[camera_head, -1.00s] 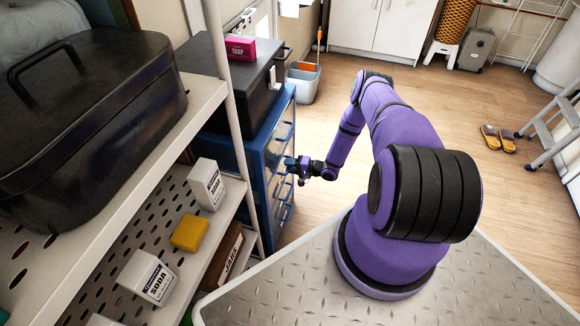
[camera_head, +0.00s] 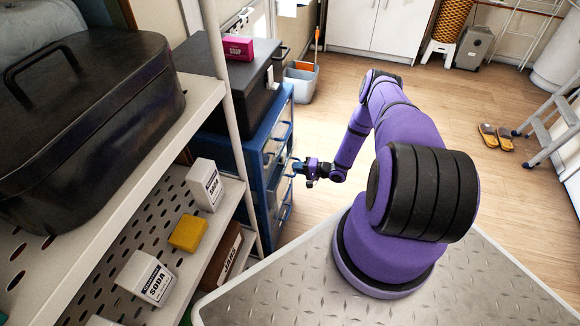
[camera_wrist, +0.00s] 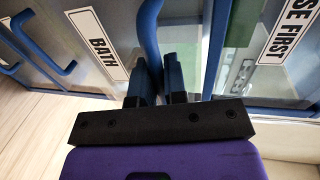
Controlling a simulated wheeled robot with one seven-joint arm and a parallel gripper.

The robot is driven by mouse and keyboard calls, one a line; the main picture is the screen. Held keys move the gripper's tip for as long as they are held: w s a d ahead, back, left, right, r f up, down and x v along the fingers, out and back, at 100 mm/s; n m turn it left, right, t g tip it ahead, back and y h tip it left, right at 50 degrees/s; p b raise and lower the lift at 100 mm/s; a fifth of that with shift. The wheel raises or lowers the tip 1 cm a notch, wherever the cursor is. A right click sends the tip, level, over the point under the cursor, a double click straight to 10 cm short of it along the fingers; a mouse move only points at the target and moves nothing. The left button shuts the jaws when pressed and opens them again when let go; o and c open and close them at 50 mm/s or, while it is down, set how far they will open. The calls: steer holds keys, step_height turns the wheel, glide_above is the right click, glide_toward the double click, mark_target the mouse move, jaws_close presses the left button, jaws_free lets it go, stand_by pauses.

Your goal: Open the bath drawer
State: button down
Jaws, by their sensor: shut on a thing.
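The bath drawer (camera_wrist: 118,72) has a translucent grey front and a white label reading BATH in the wrist view. A curved blue handle (camera_wrist: 151,28) stands beside that label. My gripper (camera_wrist: 158,80) is shut on this handle, one dark blue finger on each side of it. In the head view my gripper (camera_head: 300,168) is at the front of the blue drawer unit (camera_head: 254,165), halfway up. How far the drawer front stands out from the unit is hard to tell. The fingers hide part of the handle.
Another drawer with a label ending in SE FIRST (camera_wrist: 285,32) is to the right in the wrist view. A black case (camera_head: 262,100) and a pink soap box (camera_head: 239,48) are on top of the unit. Shelving (camera_head: 225,220) stands at left. The floor (camera_head: 310,125) right of the unit is clear.

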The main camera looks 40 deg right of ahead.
steer(key=f+v, duration=0.2)
steer(key=v, duration=0.7)
steer(key=f+v, duration=0.2)
steer(key=v, duration=0.8)
steer(key=shift+s+d, duration=0.3)
steer(key=shift+s, duration=0.1)
steer(key=c, duration=1.2)
jaws_free()
steer(key=v, duration=1)
steer(key=shift+s+d, duration=0.25)
